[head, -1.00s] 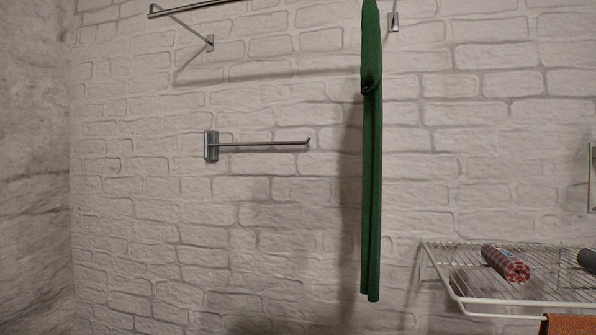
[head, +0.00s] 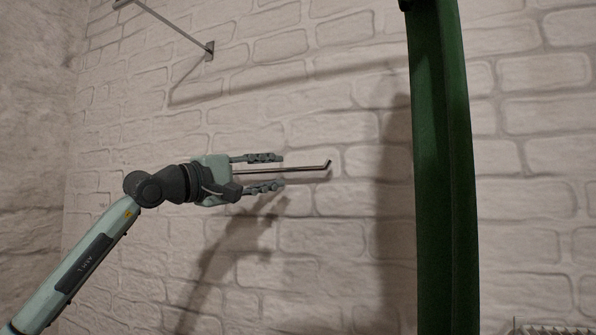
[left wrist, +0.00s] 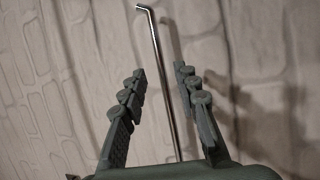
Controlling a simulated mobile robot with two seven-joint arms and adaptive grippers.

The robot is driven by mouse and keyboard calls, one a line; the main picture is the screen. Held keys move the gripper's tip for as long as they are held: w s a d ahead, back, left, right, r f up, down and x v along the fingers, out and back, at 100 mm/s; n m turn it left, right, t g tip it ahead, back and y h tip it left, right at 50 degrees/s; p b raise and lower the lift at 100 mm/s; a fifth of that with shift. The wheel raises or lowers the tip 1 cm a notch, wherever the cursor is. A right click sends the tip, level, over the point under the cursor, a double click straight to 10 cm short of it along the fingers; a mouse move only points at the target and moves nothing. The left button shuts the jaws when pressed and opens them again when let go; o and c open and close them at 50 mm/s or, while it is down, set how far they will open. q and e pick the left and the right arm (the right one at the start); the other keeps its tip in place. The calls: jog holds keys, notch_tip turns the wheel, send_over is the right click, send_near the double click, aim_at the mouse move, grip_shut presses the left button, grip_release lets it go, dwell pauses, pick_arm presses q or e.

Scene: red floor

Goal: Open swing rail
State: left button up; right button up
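The swing rail (head: 303,168) is a thin metal rod with an upturned tip, lying close along the white brick wall. Its wall mount is hidden behind my left gripper in the head view. My left gripper (head: 281,172) is open, with one finger above the rail and one below it. In the left wrist view the rail (left wrist: 156,75) runs between the two spread fingers (left wrist: 160,75), and its bent tip extends beyond them. I see a gap between the rail and each finger. My right gripper is not in view.
A metal bracket (head: 180,32) sticks out from the wall above. A wire rack's edge (head: 545,329) shows at the bottom right. The wall around the rail is bare.

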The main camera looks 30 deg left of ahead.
aim_at(291, 170)
pick_arm(q)
jog(key=p+x, duration=0.1)
jog(key=x, duration=0.5)
jog(key=shift+d, duration=0.15)
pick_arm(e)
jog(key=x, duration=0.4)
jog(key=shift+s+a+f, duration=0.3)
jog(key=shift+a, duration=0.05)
pick_arm(q)
jog(key=shift+c, duration=0.5)
grip_shut()
